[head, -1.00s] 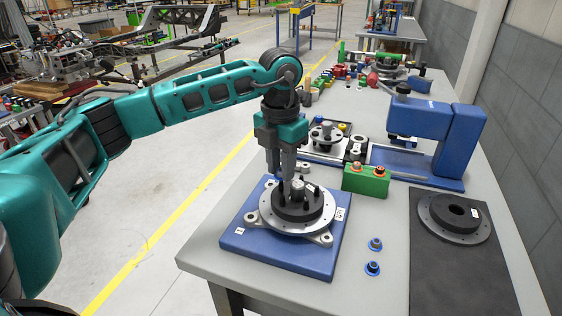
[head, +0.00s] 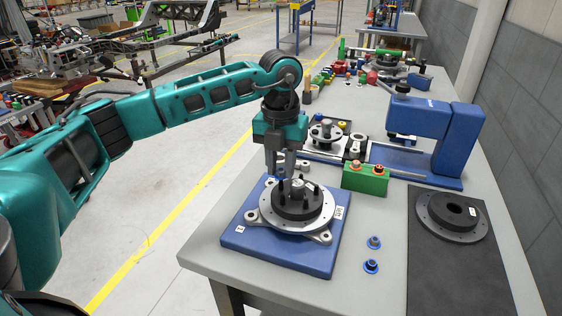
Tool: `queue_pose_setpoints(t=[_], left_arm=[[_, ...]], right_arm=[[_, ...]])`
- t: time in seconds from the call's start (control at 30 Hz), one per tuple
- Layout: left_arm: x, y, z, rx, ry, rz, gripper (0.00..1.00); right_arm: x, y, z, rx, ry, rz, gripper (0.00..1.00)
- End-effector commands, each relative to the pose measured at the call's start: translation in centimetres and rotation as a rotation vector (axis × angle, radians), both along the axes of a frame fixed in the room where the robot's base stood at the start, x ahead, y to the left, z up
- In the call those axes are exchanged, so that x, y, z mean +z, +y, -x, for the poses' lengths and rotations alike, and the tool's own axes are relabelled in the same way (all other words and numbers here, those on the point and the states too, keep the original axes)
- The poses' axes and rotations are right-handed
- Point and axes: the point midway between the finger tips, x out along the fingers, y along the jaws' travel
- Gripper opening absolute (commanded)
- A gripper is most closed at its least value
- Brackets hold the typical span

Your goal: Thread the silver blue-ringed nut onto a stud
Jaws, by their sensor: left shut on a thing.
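The blue chassis fixture (head: 245,238) stands on the table's left part and bears a silver flange (head: 262,221) with a black hub (head: 303,209). Several short dark studs stand up around the hub. My left gripper (head: 281,177) points down over the hub's back-left side, shut on a small nut whose blue ring just shows between the fingertips. The nut is close to a stud top; I cannot tell whether they touch. Two more silver blue-ringed nuts, a rear one (head: 375,242) and a front one (head: 371,266), lie on the table. My right gripper is out of view.
A green block (head: 365,180) with orange-ringed pieces stands behind the fixture. A blue press-like stand (head: 455,145) is at the back right. A black disc (head: 437,222) lies on a dark mat (head: 445,275). The table's front is clear.

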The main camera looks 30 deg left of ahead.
Motion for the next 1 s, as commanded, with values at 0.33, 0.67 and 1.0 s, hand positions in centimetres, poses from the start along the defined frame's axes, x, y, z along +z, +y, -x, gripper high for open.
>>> queue_pose_setpoints(t=[0.33, 0.67, 1.0], left_arm=[[0.05, -0.04, -0.01, 0.196, 0.0, 0.001, 0.0], [0.09, -0.05, -0.01, 0.353, 0.0, 0.001, 0.0], [0.06, -0.03, -0.01, 0.496, -0.001, 0.001, 0.0]], right_arm=[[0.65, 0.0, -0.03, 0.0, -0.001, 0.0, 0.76], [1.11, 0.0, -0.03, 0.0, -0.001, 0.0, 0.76], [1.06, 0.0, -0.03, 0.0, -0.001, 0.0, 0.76]])
